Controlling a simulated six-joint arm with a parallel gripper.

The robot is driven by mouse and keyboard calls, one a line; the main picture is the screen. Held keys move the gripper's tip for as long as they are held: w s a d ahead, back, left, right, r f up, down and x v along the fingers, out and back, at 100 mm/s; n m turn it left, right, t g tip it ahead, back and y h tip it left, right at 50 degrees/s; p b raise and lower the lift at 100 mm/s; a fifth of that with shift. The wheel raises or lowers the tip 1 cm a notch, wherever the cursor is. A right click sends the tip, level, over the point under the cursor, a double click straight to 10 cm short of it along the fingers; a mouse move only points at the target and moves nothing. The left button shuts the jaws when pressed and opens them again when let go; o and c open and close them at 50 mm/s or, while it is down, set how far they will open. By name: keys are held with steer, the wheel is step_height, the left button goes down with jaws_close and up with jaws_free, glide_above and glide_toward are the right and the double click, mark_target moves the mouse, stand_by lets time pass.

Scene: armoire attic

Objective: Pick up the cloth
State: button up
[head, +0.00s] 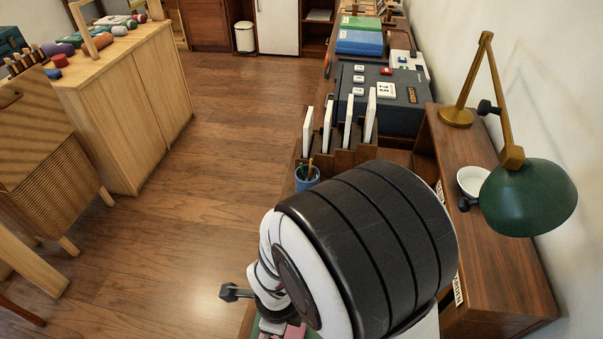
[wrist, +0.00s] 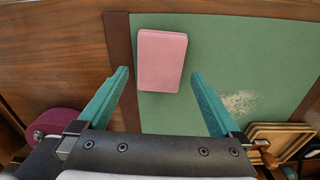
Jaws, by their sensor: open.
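The cloth (wrist: 162,61) looks like a pink, flat, folded rectangle. It lies on a green mat (wrist: 215,45) with a dark brown edge strip, near the mat's left side. My gripper (wrist: 160,76) is open, with one teal finger on each side of the cloth. The fingers are apart from it, and nothing is held. I cannot tell how high the fingertips are above the mat. In the head view my arm covers most of this area; only a little pink (head: 295,331) shows at the bottom edge, and the fingers are hidden.
A pale powdery patch (wrist: 239,102) lies on the mat, right of the cloth. A purple round object (wrist: 55,123) is at lower left and wooden trays (wrist: 280,138) at lower right. Beyond my arm are a blue pencil cup (head: 307,179) and a green lamp (head: 528,197).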

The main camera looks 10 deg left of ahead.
step_height(320, 180, down, 3)
steer(key=shift+a+f, duration=0.15)
steer(key=shift+f, duration=0.05)
steer(key=c, duration=1.1)
step_height(320, 180, up, 5)
steer(key=shift+w+f, duration=0.1)
steer(key=shift+f, duration=0.1)
steer(key=d+r, duration=0.2)
steer(key=d, duration=0.1)
steer(key=w+d+r, duration=0.1)
steer(key=d+r, duration=0.1)
steer(key=d, duration=0.2)
steer(key=w+d+r, duration=0.1)
steer(key=d+r, duration=0.1)
steer(key=d, duration=0.2)
steer(key=shift+d+r, duration=0.25)
steer(key=shift+r, duration=0.05)
